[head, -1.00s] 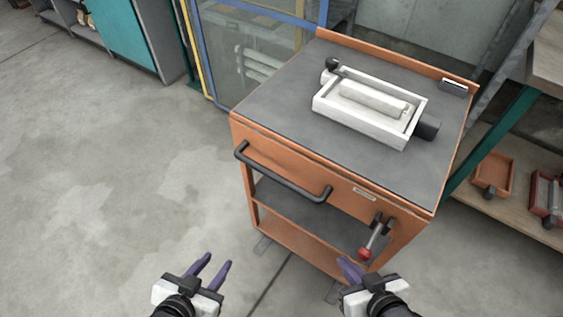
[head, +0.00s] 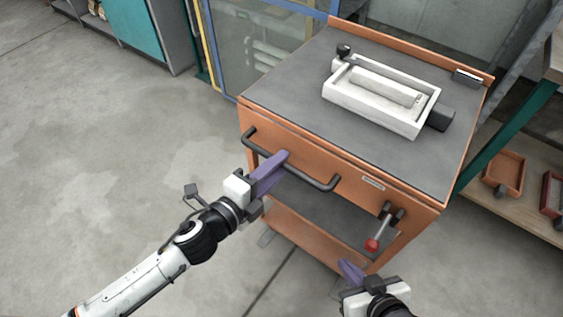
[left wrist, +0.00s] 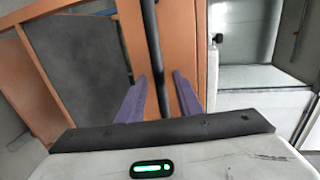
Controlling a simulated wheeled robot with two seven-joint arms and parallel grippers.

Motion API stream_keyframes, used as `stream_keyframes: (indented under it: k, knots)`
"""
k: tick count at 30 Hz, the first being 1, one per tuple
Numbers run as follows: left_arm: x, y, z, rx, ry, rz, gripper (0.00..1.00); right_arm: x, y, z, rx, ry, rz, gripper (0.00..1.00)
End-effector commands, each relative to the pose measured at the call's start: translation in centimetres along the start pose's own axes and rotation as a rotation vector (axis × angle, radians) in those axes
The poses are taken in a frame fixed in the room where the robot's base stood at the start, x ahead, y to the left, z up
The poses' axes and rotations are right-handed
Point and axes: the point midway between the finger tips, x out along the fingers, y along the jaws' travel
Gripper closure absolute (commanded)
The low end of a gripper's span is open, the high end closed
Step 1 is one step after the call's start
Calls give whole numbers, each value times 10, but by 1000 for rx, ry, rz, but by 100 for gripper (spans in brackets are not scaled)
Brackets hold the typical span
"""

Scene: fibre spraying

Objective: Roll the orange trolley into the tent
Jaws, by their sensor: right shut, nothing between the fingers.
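The orange trolley (head: 300,150) stands in front of me with a dark top and a black bar handle (head: 315,183) on its front. My left gripper (head: 284,160) is at the handle. In the left wrist view its two purple fingers (left wrist: 158,95) are apart, with the handle bar (left wrist: 153,50) running between them; a gap shows on each side. My right gripper (head: 351,272) is shut and empty, low in front of the trolley's right side. A blue-framed enclosure with a clear panel (head: 245,50), possibly the tent, stands behind the trolley. The trolley's wheels are mostly hidden.
A white tray-like device (head: 370,115) lies on the trolley top. A lever with a red knob (head: 372,245) is on the front right. A shelf with orange and red bins (head: 503,175) stands close on the right. The floor (head: 90,170) at left is clear.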

Motion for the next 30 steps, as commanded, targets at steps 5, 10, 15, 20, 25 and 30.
stream_keyframes:
  k: [5,10,15,20,25,30]
  knots:
    - [18,0,0,-2,0,0,67,1,0,4,3,-5,-1,100]
    - [21,0,0,-2,0,1,67,0,0,6,4,-8,-1,100]
    - [21,0,0,-3,0,1,69,0,0,6,4,-9,-1,100]
    - [20,0,0,-3,0,1,96,0,0,7,4,-10,-1,100]
    - [20,0,0,-3,0,1,100,0,0,7,3,-10,-1,100]
    - [22,0,2,-4,-4,0,100,0,0,7,3,-10,0,100]
